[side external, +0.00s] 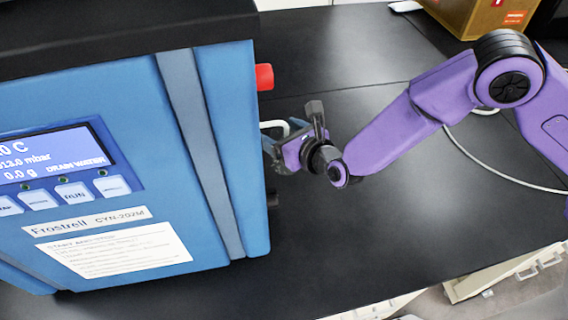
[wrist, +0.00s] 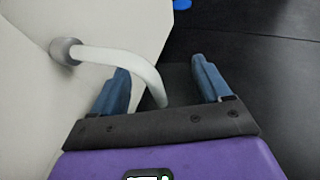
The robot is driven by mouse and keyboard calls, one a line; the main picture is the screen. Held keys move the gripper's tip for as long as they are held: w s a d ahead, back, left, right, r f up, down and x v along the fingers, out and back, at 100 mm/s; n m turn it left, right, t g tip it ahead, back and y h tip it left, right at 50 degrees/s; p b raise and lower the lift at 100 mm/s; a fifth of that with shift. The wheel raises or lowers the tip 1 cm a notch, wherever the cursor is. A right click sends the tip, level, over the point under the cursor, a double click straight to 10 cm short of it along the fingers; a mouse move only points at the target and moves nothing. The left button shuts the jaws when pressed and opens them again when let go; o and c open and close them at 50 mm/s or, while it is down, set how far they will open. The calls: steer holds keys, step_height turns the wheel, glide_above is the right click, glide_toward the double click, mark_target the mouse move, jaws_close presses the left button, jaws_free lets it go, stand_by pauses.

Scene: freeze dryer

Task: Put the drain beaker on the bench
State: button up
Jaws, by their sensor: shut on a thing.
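My gripper (side external: 276,150) is beside the right side of the blue freeze dryer (side external: 225,150), low over the black bench (side external: 370,240). In the wrist view my gripper (wrist: 162,72) has its two blue fingers spaced apart, shut on the drain beaker (wrist: 181,85). The beaker shows only as a faint grey, see-through patch between the fingers, so its rim and base cannot be made out. A white drain tube (wrist: 120,58) comes out of the dryer's side wall and bends down between the fingers. I cannot tell whether its end is inside the beaker.
A red knob (side external: 264,77) sticks out from the dryer's side above my gripper. The bench to the right and front is mostly clear. A cardboard box (side external: 480,18) stands at the back right, and a white cable (side external: 500,172) lies on the bench behind my arm.

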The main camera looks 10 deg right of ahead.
steer(key=shift+f, duration=3)
steer(key=shift+f, duration=0.1)
steer(key=o, duration=1.1)
steer(key=shift+o, duration=0.2)
steer(key=v, duration=1.2)
